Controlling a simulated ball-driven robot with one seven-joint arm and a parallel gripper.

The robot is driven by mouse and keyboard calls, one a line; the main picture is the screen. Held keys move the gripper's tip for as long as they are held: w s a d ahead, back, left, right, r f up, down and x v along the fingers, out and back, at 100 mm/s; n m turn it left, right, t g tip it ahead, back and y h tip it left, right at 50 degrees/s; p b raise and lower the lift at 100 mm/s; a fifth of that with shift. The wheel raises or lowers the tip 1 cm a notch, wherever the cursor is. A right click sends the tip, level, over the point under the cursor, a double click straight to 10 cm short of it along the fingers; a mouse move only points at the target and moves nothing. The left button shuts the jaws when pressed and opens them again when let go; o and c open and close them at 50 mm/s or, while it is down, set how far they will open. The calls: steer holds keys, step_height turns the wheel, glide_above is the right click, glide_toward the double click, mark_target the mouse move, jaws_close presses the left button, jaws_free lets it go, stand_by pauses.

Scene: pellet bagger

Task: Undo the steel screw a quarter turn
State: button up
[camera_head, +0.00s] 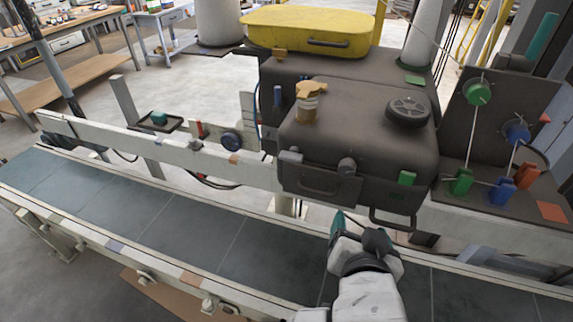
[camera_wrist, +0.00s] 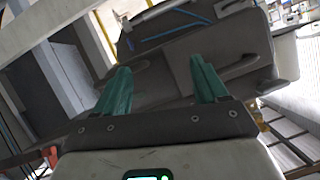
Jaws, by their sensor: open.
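I cannot make out a steel screw for certain in either view. A small grey round fitting (camera_head: 347,166) sits on the upper front edge of the dark grey machine (camera_head: 310,185), with a grey block (camera_head: 289,156) to its left. Either is too small to identify. My gripper (camera_head: 340,224) is below the machine's front, over the conveyor's far edge; only one teal finger shows clearly there. In the wrist view my gripper (camera_wrist: 161,78) is open and empty, its two teal fingers apart in front of a dark grey surface (camera_wrist: 160,72) with a recessed handle.
A conveyor (camera_head: 190,235) runs along the front with white rails. Green (camera_head: 461,181) and blue (camera_head: 502,191) fittings stand at right. A yellow case (camera_head: 300,30) lies behind.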

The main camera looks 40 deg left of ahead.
mark_target(289, 160)
steer(key=s+a+r+n+t, duration=0.2)
steer(key=s+a+r+t, duration=0.3)
steer(key=s+a+r, duration=0.5)
steer(key=x, duration=0.3)
steer(key=a+f+p+x, duration=0.1)
steer(key=x, duration=0.3)
steer(key=a+p+x, duration=0.1)
steer(key=x, duration=0.2)
steer(key=shift+a+f, duration=0.1)
steer(key=shift+f, duration=0.2)
steer(key=c, duration=1.1)
steer(key=shift+o, duration=0.2)
